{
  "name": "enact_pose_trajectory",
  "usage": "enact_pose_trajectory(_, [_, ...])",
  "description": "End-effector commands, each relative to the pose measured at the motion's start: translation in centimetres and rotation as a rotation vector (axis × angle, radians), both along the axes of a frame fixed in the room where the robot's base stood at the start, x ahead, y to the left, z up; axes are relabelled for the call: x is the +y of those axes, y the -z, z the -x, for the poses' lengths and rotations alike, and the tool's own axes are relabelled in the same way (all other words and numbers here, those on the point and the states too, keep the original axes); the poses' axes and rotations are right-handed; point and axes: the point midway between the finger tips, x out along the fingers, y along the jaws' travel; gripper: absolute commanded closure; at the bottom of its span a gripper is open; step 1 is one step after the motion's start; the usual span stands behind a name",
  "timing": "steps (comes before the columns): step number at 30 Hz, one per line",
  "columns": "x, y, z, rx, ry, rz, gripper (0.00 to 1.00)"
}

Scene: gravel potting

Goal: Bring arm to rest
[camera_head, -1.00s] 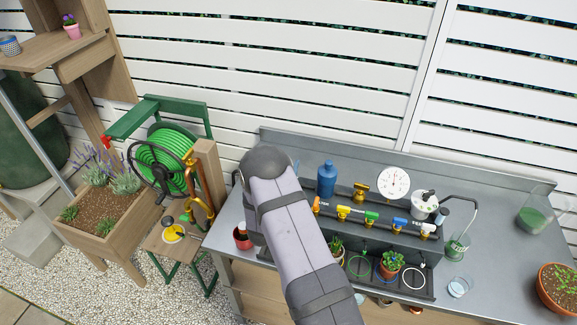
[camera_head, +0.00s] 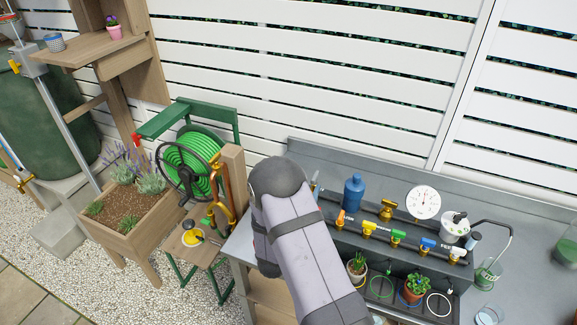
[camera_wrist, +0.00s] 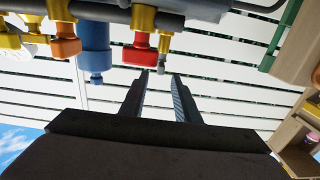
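My gripper (camera_wrist: 160,80) shows in the wrist view with its two dark fingers apart and nothing between them. White fence slats show behind the fingers. In the head view my grey arm covers the left end of the bench, and the gripper is hidden behind it. In the wrist view a red valve (camera_wrist: 137,52) and a blue bottle-like thing (camera_wrist: 95,45) are beyond the fingertips, along the top edge. I cannot tell how far off they are.
The metal bench (camera_head: 318,152) holds a blue bottle (camera_head: 354,193), a white dial (camera_head: 424,203), a row of coloured valves with an orange one (camera_head: 341,218), and potted plants (camera_head: 416,287). A green hose reel (camera_head: 190,165) and a wooden planter (camera_head: 128,238) stand left.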

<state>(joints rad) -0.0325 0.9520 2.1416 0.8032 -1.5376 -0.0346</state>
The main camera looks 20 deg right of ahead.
Motion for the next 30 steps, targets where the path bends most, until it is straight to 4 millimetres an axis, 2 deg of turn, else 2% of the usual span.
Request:
enact_pose_trajectory(5, [0.1,0.0,-0.2,0.007,-0.008,-0.013,0.71])
enact_pose_trajectory(11, [1.5,0.6,-1.3,0.072,-0.078,-0.113,0.71])
enact_pose_trajectory(14, [3.0,1.0,-2.0,0.136,-0.141,-0.192,0.71])
enact_pose_trajectory(19, [7.0,1.8,-1.9,0.294,-0.283,-0.336,0.71])
enact_pose_trajectory(23, [10.6,2.3,-0.1,0.459,-0.400,-0.429,0.71])
enact_pose_trajectory(25, [12.4,2.5,1.5,0.555,-0.459,-0.466,0.71])
enact_pose_trajectory(29, [15.1,2.7,5.7,0.748,-0.553,-0.510,0.71])
enact_pose_trajectory(30, [15.7,2.8,7.3,0.809,-0.576,-0.519,0.71])
